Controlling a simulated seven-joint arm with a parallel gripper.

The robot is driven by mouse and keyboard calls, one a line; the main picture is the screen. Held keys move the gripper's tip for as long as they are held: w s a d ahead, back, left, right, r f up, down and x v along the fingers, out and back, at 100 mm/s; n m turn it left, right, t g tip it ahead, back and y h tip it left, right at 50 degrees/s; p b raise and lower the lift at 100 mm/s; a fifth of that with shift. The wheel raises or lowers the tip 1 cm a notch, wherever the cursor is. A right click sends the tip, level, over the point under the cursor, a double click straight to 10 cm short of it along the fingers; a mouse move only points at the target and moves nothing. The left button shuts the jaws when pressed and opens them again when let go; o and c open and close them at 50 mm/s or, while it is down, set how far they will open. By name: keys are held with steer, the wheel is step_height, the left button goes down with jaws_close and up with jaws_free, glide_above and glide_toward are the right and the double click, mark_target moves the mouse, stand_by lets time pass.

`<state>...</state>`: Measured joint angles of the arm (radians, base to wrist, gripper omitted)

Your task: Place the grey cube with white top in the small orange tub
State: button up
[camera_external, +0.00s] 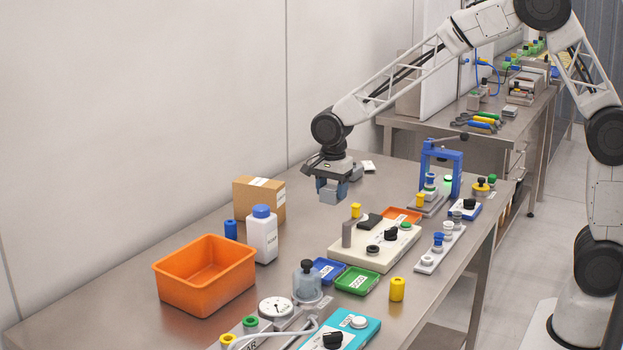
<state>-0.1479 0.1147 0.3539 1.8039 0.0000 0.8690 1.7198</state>
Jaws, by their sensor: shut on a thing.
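My gripper (332,190) hangs above the middle of the steel table, pointing down. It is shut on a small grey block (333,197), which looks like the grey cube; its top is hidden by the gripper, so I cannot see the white. The block appears clear of the table. An open orange tub (205,275) stands at the front left of the table and looks empty. A much smaller, shallow orange tray (401,215) lies right of the gripper, behind a pale board.
A cardboard box (259,200), a white bottle with blue cap (262,235) and a blue cylinder (231,230) stand between gripper and tub. Blue (328,270) and green (357,281) trays lie in front. A blue press frame (441,168) stands at right.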

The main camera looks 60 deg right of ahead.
mark_target(333, 188)
step_height(333, 188, up, 5)
steer(key=shift+r, duration=0.15)
steer(key=shift+w+a+r, duration=0.1)
steer(key=shift+a+r, duration=0.1)
steer(key=shift+r, duration=0.1)
steer(key=w+a, duration=0.3)
steer(key=a, duration=1)
steer(key=w+a, duration=0.4)
steer(key=a, duration=1)
steer(key=w+a, duration=0.3)
steer(key=a, duration=1)
steer(key=f, duration=0.5)
steer(key=shift+s+a+f, duration=0.1)
steer(key=shift+a, duration=0.2)
